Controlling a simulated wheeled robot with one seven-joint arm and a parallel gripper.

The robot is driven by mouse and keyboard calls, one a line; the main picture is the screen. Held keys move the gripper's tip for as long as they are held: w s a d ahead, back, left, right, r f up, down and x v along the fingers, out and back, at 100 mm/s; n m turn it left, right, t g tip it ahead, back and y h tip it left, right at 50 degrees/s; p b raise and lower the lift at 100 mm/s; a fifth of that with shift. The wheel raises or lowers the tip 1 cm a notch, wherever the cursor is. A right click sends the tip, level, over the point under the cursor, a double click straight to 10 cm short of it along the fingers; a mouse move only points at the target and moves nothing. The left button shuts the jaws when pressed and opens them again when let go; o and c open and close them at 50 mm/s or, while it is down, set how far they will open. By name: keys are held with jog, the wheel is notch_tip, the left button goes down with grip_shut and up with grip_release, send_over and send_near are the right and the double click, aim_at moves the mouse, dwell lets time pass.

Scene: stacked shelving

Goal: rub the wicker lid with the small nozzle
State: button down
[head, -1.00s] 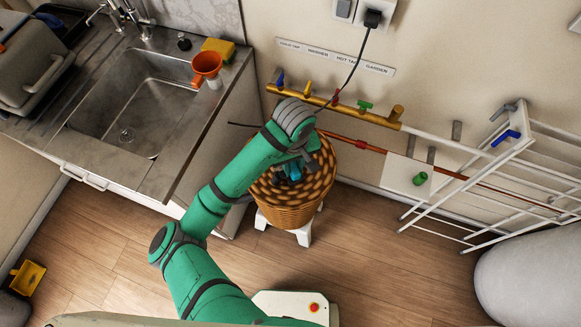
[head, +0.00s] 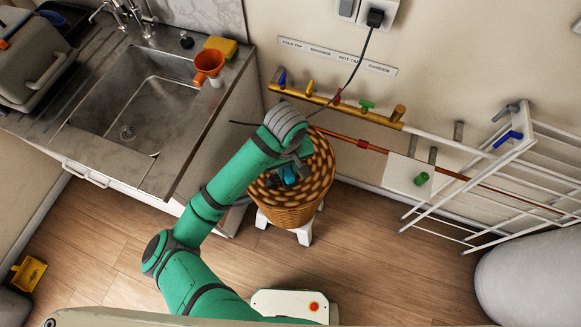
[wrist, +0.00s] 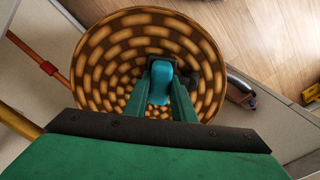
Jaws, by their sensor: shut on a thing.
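The round wicker lid (head: 316,178), woven in brown and tan, tops a wicker basket (head: 292,214) on a white stool. It fills much of the wrist view (wrist: 110,60). My gripper (wrist: 161,72) is over the lid, its fingers shut on a teal piece, which I take for the small nozzle (wrist: 161,84). The nozzle also shows in the head view (head: 287,174), partly covered by my wrist. A dark part lies at and beside its far end. I cannot tell whether the nozzle touches the lid.
A sink counter (head: 185,150) stands to the left, with an orange funnel (head: 208,65) at its edge. A pipe with coloured taps (head: 335,103) runs along the wall behind the basket. A white rack (head: 510,165) is at right. The wooden floor in front is mostly clear.

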jog(key=shift+w+d, duration=0.55)
jog(key=shift+d, duration=0.15)
jog(key=shift+w+d+f, duration=0.15)
jog(key=shift+w+d, duration=0.25)
jog(key=shift+d, duration=0.1)
jog(key=shift+s+a, duration=0.6)
jog(key=shift+a, duration=0.15)
jog(key=shift+s+a, duration=0.4)
jog(key=shift+a, duration=0.1)
jog(key=shift+w+d, duration=1)
jog(key=shift+d, duration=0.25)
jog(key=shift+s+a, duration=0.65)
jog(key=shift+a, duration=0.2)
jog(key=shift+s+a, duration=0.35)
jog(key=shift+a, duration=0.05)
jog(key=shift+r, duration=1.65)
